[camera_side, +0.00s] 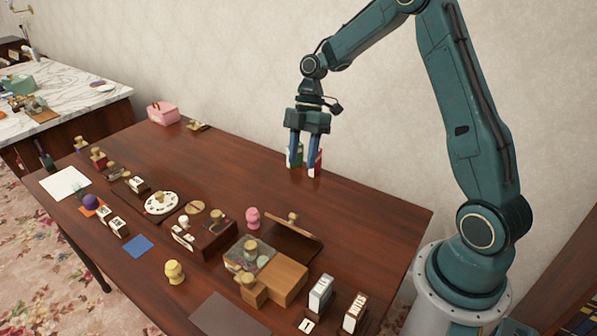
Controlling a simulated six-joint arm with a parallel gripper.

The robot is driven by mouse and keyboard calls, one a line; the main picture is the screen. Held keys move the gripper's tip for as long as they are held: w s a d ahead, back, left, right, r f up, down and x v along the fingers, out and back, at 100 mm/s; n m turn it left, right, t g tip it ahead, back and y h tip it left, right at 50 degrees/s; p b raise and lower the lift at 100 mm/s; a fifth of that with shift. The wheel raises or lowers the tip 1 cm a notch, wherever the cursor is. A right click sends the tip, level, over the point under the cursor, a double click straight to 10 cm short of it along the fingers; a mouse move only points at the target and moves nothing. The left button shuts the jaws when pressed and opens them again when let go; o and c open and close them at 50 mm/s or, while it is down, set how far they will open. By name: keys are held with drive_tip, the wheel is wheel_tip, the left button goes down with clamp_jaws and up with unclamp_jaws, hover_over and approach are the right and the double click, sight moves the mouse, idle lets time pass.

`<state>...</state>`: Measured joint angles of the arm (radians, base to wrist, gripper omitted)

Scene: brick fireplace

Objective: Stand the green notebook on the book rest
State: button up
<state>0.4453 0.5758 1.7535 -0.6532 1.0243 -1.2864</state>
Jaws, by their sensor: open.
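My gripper (303,168) is open and points down near the back edge of the table, by the wall. A small green upright thing (299,154), which looks like the green notebook, shows between and behind the blue fingers, partly hidden by them. A red upright thing (319,158) stands just to its right, by the right finger. I cannot tell whether the fingers touch either one. A dark tilted board with a light wooden bar (292,244), which may be the book rest, stands at the right-middle of the table. It holds no green notebook.
Wooden blocks (284,279), a pink figure (252,217), a yellow figure (174,271) and white-faced boxes (320,292) crowd the front of the table (235,160). A pink box (163,113) stands at the far left back. The table's back middle is clear.

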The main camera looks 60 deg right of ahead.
drive_tip(key=shift+a+f, duration=0.1)
drive_tip(key=x, duration=1.3)
drive_tip(key=shift+s+a+f, duration=0.1)
drive_tip(key=shift+f, duration=0.15)
clamp_jaws()
